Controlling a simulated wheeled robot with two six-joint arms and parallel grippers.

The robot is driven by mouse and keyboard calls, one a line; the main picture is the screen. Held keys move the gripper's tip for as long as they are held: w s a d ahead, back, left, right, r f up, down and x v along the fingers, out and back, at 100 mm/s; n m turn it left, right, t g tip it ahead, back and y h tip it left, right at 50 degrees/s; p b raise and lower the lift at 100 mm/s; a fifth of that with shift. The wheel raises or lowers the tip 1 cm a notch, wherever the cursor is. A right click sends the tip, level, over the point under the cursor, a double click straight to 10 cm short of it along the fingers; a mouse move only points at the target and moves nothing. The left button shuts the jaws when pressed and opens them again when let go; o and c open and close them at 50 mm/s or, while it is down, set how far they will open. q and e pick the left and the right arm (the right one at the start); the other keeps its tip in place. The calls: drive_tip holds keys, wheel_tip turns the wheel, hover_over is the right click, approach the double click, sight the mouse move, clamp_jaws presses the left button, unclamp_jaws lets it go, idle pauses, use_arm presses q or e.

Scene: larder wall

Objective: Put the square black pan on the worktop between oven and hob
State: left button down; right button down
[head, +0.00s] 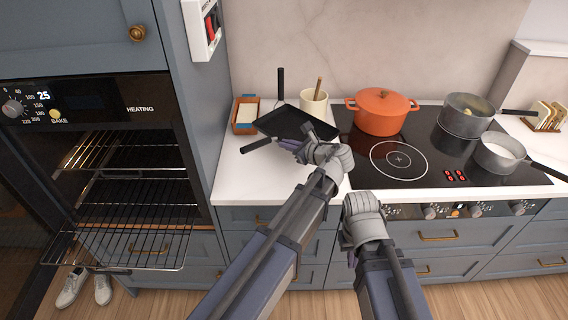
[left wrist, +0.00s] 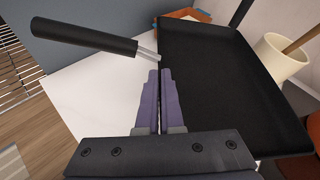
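The square black pan (head: 297,123) is at the back of the white worktop between oven and hob. Its dark handle (head: 257,146) points front left. In the left wrist view the pan (left wrist: 215,75) fills the right side, with its handle (left wrist: 85,37) at upper left. My left gripper (head: 283,144) is at the pan's near left edge, beside the handle joint. Its fingers (left wrist: 160,72) are nearly together and in line with the rim, seemingly closed on it. Any gap under the pan is hidden. My right gripper (head: 362,204) is in front of the worktop edge, away from the pan; its fingertips are unclear.
A tray (head: 245,129), a cream utensil pot (head: 313,107) and an upright black bar (head: 281,84) are around the pan. The hob (head: 400,178) bears an orange pot (head: 381,112) and two saucepans. The oven rack (head: 120,245) sticks out at left. The front worktop (head: 250,185) is clear.

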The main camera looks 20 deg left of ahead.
sight(286, 173)
use_arm(q)
drive_tip(key=shift+f+b, duration=4.85)
drive_tip(key=shift+f, duration=0.2)
drive_tip(key=shift+r, duration=0.1)
drive_tip(key=c, duration=1.1)
unclamp_jaws()
drive_tip(key=shift+r+p, duration=0.15)
drive_tip(key=shift+p, duration=0.15)
